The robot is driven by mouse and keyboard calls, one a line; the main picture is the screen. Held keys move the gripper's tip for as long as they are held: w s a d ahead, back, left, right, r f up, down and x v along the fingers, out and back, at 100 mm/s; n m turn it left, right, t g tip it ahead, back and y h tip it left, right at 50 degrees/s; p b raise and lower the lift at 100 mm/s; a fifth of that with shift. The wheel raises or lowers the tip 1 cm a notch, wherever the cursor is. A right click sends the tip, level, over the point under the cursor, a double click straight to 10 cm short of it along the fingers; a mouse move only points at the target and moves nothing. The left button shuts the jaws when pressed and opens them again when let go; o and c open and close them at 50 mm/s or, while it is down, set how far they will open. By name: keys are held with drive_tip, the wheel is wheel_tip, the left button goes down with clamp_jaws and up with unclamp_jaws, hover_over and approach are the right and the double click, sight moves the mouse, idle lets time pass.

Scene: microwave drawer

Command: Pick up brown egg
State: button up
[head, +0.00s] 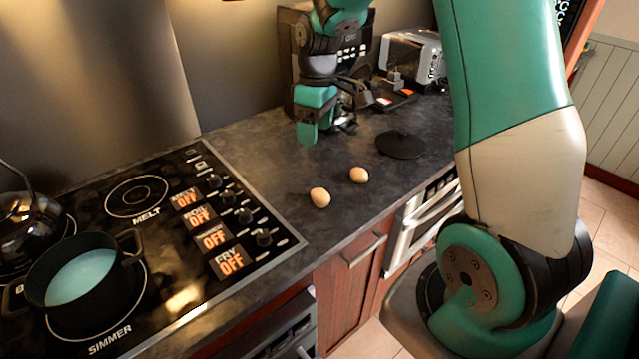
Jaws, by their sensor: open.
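Two brown eggs lie on the dark countertop right of the stove. One brown egg (320,197) is nearer the stove, and the other brown egg (359,175) is a little farther back and to the right. My gripper (326,128) is open above the counter, behind the eggs and apart from both. Its teal finger points downward; the other finger is partly hidden by the gripper's dark parts. I see nothing held in it.
A stove (150,230) with a pot (85,285) and a kettle (25,225) fills the left. A black disc (401,145) lies right of the eggs. A toaster (412,57) and a dark appliance (285,50) stand at the back. The counter around the eggs is clear.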

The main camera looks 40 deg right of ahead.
drive_tip(key=d+f, duration=0.2)
drive_tip(key=p, duration=0.3)
approach(317, 191)
wheel_tip(317, 191, down, 5)
drive_tip(key=shift+w+f, duration=0.15)
drive_tip(key=f+p, duration=0.2)
drive_tip(key=f, duration=0.2)
drive_tip(key=shift+s+a+f+p, duration=0.15)
drive_tip(key=shift+s+a+p, duration=0.15)
drive_tip(key=shift+a+p, duration=0.1)
drive_tip(key=shift+f, duration=0.5)
drive_tip(key=c, duration=0.7)
